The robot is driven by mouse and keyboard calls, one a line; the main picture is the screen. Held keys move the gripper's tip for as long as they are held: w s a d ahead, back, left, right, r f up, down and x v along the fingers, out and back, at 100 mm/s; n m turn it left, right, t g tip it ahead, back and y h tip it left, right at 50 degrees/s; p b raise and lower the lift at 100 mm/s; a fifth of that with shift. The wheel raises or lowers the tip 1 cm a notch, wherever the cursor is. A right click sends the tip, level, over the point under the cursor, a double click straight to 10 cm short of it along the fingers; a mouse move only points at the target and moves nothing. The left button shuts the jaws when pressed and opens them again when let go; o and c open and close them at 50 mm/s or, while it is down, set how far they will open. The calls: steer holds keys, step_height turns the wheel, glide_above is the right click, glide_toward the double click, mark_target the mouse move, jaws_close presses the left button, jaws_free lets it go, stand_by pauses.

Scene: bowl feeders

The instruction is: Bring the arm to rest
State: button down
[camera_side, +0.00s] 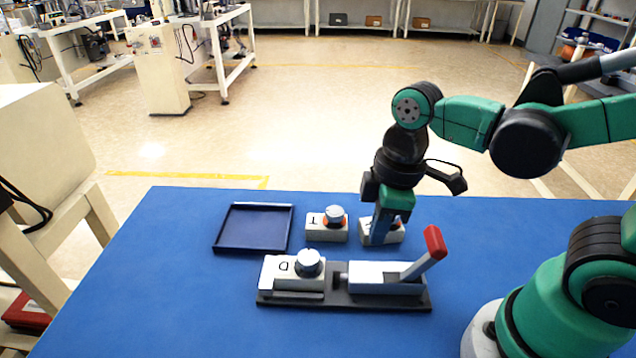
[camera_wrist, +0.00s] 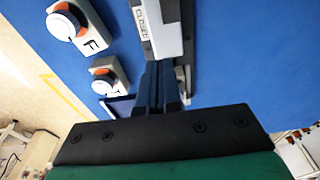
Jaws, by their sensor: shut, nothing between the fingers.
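My gripper (camera_side: 384,238) points down at the right of the blue table. In the side view it overlaps a white block (camera_side: 397,238) and hides much of it; I cannot tell the height between them. In the wrist view the fingers (camera_wrist: 158,82) are together with nothing held, beside the end of a light grey part labelled CLOSED (camera_wrist: 144,27).
A toggle clamp (camera_side: 370,277) with a raised red handle (camera_side: 435,243) stands in front, with a block marked D (camera_side: 279,267) at its left. A block marked T (camera_side: 318,232) and an empty dark tray (camera_side: 252,247) lie farther left. The table's left front is clear.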

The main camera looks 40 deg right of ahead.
steer(key=shift+w+a+f+g+h, duration=0.65)
steer(key=shift+w+a+g+h, duration=0.15)
steer(key=shift+g+h, duration=0.2)
